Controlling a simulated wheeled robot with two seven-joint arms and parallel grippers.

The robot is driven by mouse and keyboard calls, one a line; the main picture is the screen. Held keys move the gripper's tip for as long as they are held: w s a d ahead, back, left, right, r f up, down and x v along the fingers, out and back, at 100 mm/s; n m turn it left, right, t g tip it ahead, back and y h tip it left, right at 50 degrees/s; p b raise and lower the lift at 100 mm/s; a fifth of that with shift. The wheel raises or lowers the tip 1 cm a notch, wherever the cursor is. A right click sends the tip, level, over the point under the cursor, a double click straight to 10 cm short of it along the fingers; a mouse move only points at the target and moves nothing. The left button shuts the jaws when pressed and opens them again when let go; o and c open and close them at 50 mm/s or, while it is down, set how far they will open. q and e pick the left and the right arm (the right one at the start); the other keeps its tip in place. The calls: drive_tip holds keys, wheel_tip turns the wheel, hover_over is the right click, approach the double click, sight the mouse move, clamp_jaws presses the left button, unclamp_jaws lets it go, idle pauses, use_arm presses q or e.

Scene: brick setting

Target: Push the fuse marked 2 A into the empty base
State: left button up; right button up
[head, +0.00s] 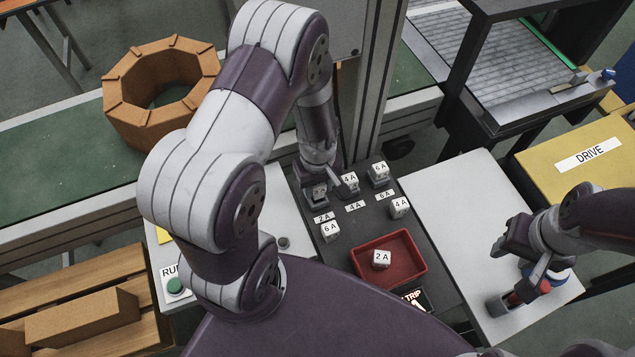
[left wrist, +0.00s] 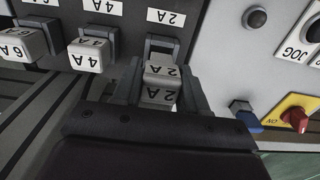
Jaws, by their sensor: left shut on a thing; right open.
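My left gripper (left wrist: 160,92) is shut on a white fuse marked 2 A (left wrist: 160,72). The fuse is at the grey base (left wrist: 162,44) by the 2 A label, its dark opening partly showing behind it. I cannot tell how deep the fuse sits. In the head view my left gripper (head: 328,187) is over the left end of the fuse row and mostly hides this fuse. Another 2 A fuse (head: 382,259) lies in the red tray (head: 418,272). My right gripper (head: 518,288) is open over the pale surface at the right.
Fuses marked 4 A (head: 349,180) and 6 A (head: 379,172) stand in the neighbouring bases. Loose 6 A (head: 331,231) and 4 A (head: 400,207) fuses are nearer. A red knob on a yellow plate (left wrist: 297,118) is beside the left gripper. The pale top (head: 462,200) is mostly clear.

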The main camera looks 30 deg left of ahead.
use_arm(q)
drive_tip(key=shift+f, duration=0.1)
drive_tip(key=shift+f+b, duration=0.95)
drive_tip(key=shift+f, duration=0.35)
drive_tip(key=o, duration=1.5)
drive_tip(key=shift+o, duration=0.2)
drive_tip(key=shift+r, duration=0.15)
wheel_tip(320, 180, up, 6)
drive_tip(key=p, duration=0.6)
